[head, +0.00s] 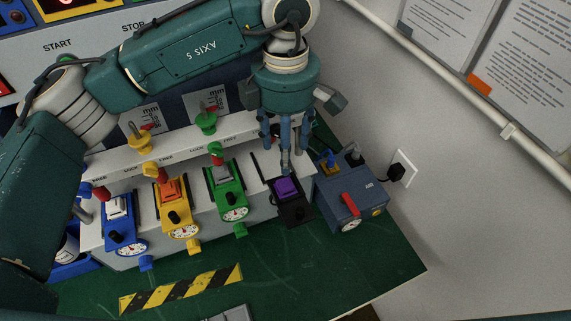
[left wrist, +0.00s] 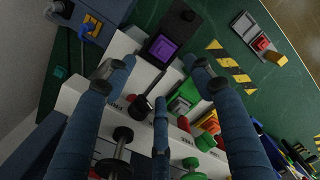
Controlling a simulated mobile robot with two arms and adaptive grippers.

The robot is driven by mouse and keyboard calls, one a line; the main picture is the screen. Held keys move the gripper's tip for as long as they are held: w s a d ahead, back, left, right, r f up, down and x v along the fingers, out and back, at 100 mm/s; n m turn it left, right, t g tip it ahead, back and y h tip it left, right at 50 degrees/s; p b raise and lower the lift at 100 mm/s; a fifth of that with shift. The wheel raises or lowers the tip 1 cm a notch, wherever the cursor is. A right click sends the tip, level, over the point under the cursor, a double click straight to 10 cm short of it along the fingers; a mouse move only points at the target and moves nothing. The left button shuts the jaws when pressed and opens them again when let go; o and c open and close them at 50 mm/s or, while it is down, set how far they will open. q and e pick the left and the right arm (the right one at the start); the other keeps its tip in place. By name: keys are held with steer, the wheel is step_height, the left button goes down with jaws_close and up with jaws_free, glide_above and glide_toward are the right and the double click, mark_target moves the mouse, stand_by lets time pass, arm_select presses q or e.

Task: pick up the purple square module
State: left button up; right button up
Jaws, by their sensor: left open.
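The purple square module (head: 286,188) is a purple square block on a black base at the right end of a row of coloured modules on the grey rack. It also shows in the left wrist view (left wrist: 163,48), beyond the fingertips. My left gripper (head: 286,160) points down just behind and above the module in the head view. Its three blue fingers are spread open and empty in the left wrist view (left wrist: 160,75). One fingertip looks close to the purple block; contact cannot be told. My right gripper is not in view.
Green (head: 225,180), orange (head: 171,193) and white-and-blue (head: 118,212) modules stand to the left on the rack (head: 265,217). A blue-grey AIR box (head: 352,204) stands close on the right.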

arm_select(q)
steer(key=p, duration=0.1)
glide_above(285, 183)
step_height(285, 183, down, 4)
steer(key=shift+s+f, duration=0.1)
steer(key=shift+s, duration=0.05)
steer(key=f+p, duration=0.2)
steer(key=f, duration=0.3)
steer(key=shift+w, duration=0.2)
steer(key=shift+f, duration=0.5)
steer(key=c, duration=1.2)
